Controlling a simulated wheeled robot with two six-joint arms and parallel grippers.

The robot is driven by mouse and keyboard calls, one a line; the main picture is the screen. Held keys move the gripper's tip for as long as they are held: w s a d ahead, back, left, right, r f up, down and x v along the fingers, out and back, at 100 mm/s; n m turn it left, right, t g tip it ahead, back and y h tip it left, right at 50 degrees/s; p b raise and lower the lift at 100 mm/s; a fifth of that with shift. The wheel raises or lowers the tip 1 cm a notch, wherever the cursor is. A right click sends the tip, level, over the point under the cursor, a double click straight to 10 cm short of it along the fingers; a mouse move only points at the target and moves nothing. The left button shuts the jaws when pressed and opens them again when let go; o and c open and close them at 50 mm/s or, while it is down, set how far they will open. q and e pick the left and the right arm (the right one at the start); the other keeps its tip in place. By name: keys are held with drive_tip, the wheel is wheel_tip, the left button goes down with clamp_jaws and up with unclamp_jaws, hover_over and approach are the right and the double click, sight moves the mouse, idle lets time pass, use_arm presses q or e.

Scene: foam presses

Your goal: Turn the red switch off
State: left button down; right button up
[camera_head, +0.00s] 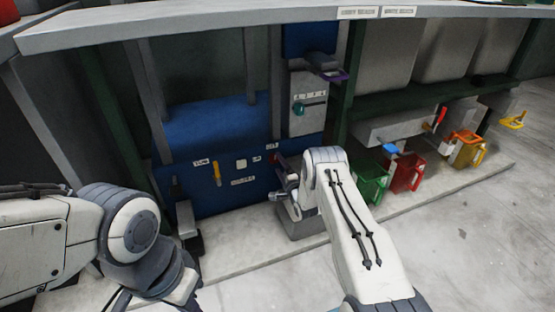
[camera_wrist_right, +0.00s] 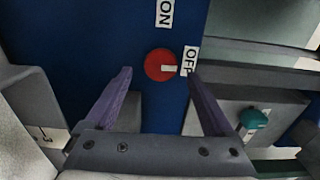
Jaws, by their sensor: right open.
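The red switch (camera_wrist_right: 157,64) is a round red knob on a blue panel in the right wrist view. Its white pointer bar points right, at the OFF label (camera_wrist_right: 190,61); the ON label (camera_wrist_right: 165,13) is above. My right gripper (camera_wrist_right: 160,72) is open, its purple fingers on either side of the knob in the picture; no contact is visible. In the head view, my right gripper (camera_head: 284,176) is at the blue panel's right side, partly hidden by its own arm. My left arm comes in at the left, and its fingers cannot be made out.
A teal knob (camera_wrist_right: 254,118) sits on a grey box right of the switch; it also shows in the head view (camera_head: 298,108). A yellow lever (camera_head: 217,174) is on the blue panel (camera_head: 235,202). Green (camera_head: 372,186) and red jugs (camera_head: 406,174) stand right of my right arm.

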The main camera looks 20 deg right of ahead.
drive_tip(key=s+p, duration=0.3)
drive_tip(key=s, duration=0.4)
drive_tip(key=shift+s+d, duration=0.15)
drive_tip(key=shift+s, duration=0.1)
